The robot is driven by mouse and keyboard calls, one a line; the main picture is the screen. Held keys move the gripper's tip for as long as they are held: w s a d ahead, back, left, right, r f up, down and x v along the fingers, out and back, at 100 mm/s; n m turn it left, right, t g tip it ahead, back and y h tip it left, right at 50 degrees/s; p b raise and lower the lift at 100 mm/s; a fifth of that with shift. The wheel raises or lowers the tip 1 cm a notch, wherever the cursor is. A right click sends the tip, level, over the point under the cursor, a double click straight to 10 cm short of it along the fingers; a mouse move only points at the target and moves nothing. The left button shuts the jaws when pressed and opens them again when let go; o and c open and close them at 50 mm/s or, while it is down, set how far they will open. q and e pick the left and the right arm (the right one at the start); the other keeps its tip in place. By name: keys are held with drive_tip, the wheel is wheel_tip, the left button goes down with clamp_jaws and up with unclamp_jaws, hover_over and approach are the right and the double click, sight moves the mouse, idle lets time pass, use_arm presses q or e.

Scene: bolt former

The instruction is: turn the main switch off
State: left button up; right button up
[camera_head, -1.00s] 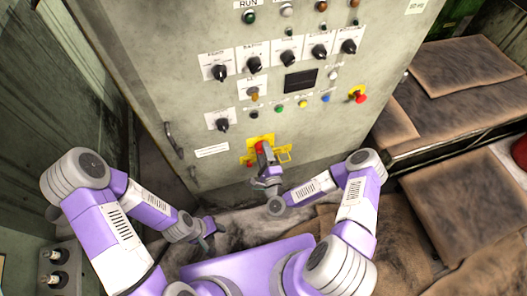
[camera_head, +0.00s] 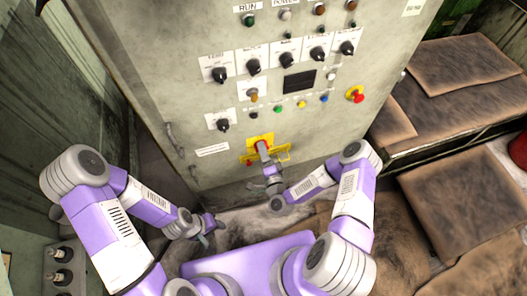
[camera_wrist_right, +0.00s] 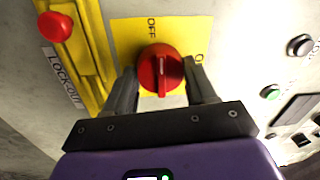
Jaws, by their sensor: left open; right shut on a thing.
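The main switch is a red rotary knob (camera_wrist_right: 160,68) on a yellow plate (camera_wrist_right: 128,32), low on the grey cabinet front. In the right wrist view its ridge runs roughly up and down, with the word OFF above it and a partly hidden label to its right. My right gripper (camera_wrist_right: 162,85) has one finger on each side of the knob and is shut on it. In the head view my right gripper (camera_head: 265,158) covers much of the knob. My left gripper (camera_head: 212,228) is open and empty, low and left, away from the cabinet.
A yellow lock-out bracket (camera_wrist_right: 88,50) with a red button (camera_wrist_right: 55,27) sits beside the switch. Black selectors, small coloured buttons and a red emergency stop (camera_head: 357,95) are higher up. A door handle (camera_head: 174,140) is at left. Brown padded benches (camera_head: 465,65) stand at right.

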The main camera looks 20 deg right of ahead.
idle(0.3)
drive_tip(key=o, duration=1)
drive_tip(key=shift+o, duration=0.2)
drive_tip(key=s+p, duration=0.1)
drive_tip(key=s, duration=0.6)
drive_tip(key=shift+s+d+f, duration=0.15)
drive_tip(key=shift+s+f, duration=0.15)
